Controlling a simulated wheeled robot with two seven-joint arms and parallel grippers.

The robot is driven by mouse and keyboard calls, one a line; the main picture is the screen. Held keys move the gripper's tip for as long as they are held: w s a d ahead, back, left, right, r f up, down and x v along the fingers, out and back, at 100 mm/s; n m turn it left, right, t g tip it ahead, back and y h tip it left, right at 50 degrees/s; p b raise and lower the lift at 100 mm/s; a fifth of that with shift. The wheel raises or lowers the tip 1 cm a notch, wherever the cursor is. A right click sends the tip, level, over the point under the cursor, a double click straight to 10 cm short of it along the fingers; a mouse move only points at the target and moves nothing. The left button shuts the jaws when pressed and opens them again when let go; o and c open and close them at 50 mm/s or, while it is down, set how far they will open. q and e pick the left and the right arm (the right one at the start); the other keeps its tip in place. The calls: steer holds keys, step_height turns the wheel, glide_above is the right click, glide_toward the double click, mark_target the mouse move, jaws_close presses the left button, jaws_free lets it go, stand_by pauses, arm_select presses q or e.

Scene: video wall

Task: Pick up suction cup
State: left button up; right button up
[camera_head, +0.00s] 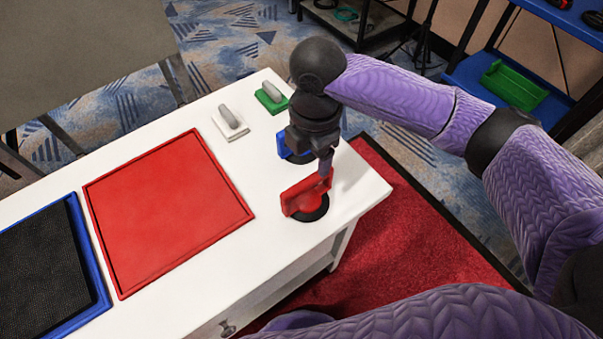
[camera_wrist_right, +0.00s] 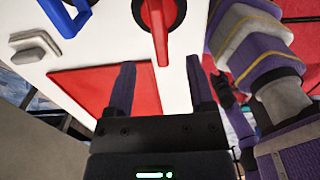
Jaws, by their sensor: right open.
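The red suction cup (camera_head: 303,194) with a black round pad stands near the right end of the white table. It also shows in the right wrist view (camera_wrist_right: 158,22), where the end of its red handle appears between my fingertips. My right gripper (camera_head: 326,170) comes down over it in the head view. In the right wrist view my gripper (camera_wrist_right: 162,68) has its two fingers wide apart, with nothing gripped. A blue suction cup (camera_head: 284,148) stands just behind, partly hidden by my wrist; its blue handle (camera_wrist_right: 68,18) also shows in the right wrist view. My left gripper is not in view.
The white table (camera_head: 262,255) bears a red square panel (camera_head: 165,210) and a blue-framed black mesh panel (camera_head: 93,265). A white block (camera_head: 233,133) and a green block (camera_head: 267,103) with grey handles stand toward the back. A shelf (camera_head: 480,75) holds a green tray (camera_head: 514,85).

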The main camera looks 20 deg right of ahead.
mark_target(308, 181)
steer(key=f, duration=0.1)
steer(key=f+b, duration=0.1)
steer(key=f, duration=0.2)
steer(key=shift+s+b, duration=0.25)
steer(key=shift+b, duration=0.1)
steer(key=f+b, duration=0.2)
steer(key=f, duration=0.1)
steer(key=f+b, duration=0.1)
steer(key=f, duration=0.1)
steer(key=shift+w+a+f, duration=0.15)
steer(key=shift+w+a, duration=0.1)
steer(key=shift+a, duration=0.15)
arm_select(q)
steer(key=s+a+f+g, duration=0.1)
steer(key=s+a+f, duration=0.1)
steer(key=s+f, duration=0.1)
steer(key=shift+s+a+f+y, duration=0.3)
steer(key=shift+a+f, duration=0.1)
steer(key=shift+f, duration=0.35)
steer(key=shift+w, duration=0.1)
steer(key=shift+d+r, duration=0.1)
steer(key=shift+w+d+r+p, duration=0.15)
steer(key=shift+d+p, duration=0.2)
steer(key=shift+p, duration=0.1)
arm_select(e)
steer(key=shift+f, duration=0.1)
